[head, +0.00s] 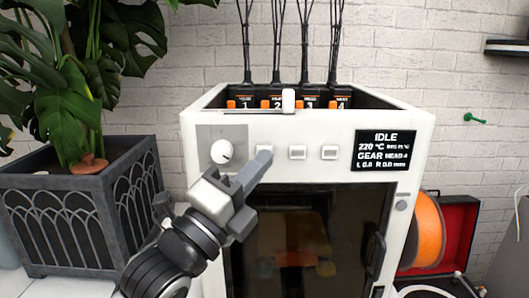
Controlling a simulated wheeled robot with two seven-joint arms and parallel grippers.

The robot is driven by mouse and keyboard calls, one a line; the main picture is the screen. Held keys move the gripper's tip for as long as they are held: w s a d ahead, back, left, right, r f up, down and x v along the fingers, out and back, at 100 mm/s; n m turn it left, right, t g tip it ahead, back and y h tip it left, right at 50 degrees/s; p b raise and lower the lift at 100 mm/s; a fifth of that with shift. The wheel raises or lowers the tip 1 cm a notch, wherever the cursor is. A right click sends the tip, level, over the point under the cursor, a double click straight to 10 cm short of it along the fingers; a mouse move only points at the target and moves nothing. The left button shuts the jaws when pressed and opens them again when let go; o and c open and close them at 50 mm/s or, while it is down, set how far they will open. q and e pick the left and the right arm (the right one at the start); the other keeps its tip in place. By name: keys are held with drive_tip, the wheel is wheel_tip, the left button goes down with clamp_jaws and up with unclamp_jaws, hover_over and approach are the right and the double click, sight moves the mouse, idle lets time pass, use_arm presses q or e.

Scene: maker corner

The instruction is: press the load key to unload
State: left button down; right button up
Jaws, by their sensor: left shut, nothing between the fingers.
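The white printer (415,128) has a front strip with a round white knob (222,151) and three small keys: a left key (265,149), a middle key (297,152) and a right key (329,152). I cannot read which one is the load key. A black display (387,150) reads IDLE, 220 °C, GEAR and L 0.0 R 0.0 mm. My left gripper (260,160) is shut and empty, its tips at the left key and covering part of it. I cannot tell whether they touch it. My right gripper is out of view.
Numbered black units (310,98) with cables stand in the printer's open top, behind a white slider (289,100). A dark planter (90,215) with a leafy plant is at the left. An orange spool (428,235) and a red case (460,215) are at the right.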

use_arm(q)
drive_tip(key=shift+w, duration=0.15)
drive_tip(key=shift+w, duration=0.3)
drive_tip(key=shift+w, duration=0.35)
idle(0.5)
drive_tip(key=shift+s, duration=0.1)
drive_tip(key=shift+s+p, duration=0.35)
drive_tip(key=shift+s, duration=0.35)
drive_tip(key=shift+s+p, duration=0.35)
drive_tip(key=shift+s, duration=2.15)
drive_tip(key=shift+f, duration=0.1)
